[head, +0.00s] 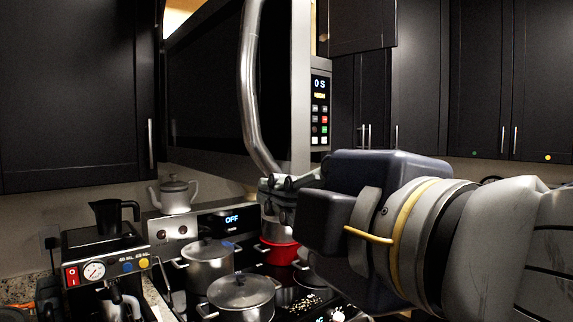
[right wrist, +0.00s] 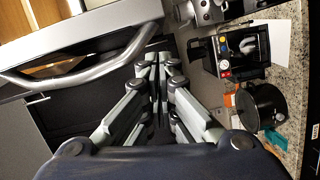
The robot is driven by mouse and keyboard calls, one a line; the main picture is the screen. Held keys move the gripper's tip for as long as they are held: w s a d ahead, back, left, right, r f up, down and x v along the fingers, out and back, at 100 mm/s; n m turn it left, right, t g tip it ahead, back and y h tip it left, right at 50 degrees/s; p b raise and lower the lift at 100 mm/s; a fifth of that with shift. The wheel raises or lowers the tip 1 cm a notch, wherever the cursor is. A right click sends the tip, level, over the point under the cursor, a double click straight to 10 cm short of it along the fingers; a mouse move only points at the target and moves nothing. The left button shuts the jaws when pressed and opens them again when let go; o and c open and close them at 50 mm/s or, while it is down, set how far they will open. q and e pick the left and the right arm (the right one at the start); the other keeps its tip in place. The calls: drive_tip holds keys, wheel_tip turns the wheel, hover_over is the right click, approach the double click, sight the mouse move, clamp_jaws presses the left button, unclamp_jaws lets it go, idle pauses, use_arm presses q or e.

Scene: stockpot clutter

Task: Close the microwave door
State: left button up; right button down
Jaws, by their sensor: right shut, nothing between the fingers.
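The microwave door (head: 205,85) is a large dark panel with a silver edge, high in the middle of the head view. It looks ajar, its handle side standing nearer to me than the control panel (head: 320,105). The curved metal handle (head: 249,75) runs down its right part and also crosses the left of the right wrist view (right wrist: 85,72). My right gripper (head: 268,186) is shut and empty, its tips by the handle's lower end. Whether they touch the door is unclear. My left gripper is not in view.
Below is a stove with steel pots (head: 240,292), a red pot (head: 279,252) and a white kettle (head: 174,194). A coffee machine (head: 105,250) stands at left on the counter. Dark cabinets (head: 75,90) flank the microwave.

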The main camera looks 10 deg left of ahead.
sight(265, 159)
drive_tip(key=s+r+n, duration=0.2)
drive_tip(key=s+r, duration=0.1)
drive_tip(key=s, duration=0.2)
drive_tip(key=shift+t, duration=0.4)
drive_tip(key=w+a+p, duration=0.1)
drive_tip(key=w, duration=0.2)
drive_tip(key=w+a+p, duration=0.1)
drive_tip(key=w+p, duration=0.1)
drive_tip(key=w, duration=0.2)
drive_tip(key=w+a+p, duration=0.1)
drive_tip(key=w+p, duration=0.1)
drive_tip(key=w, duration=0.2)
drive_tip(key=shift+w+a+f, duration=0.1)
drive_tip(key=shift+w+a, duration=0.05)
drive_tip(key=shift+a, duration=0.05)
drive_tip(key=shift+w+d+f+p, duration=0.1)
drive_tip(key=shift+w+d+p, duration=0.1)
drive_tip(key=shift+d+p, duration=0.2)
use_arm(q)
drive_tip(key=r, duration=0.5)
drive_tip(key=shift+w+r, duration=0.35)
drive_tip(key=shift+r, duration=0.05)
use_arm(e)
drive_tip(key=shift+a, duration=0.1)
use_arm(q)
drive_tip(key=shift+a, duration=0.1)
use_arm(e)
drive_tip(key=shift+a, duration=0.2)
drive_tip(key=shift+d, duration=0.15)
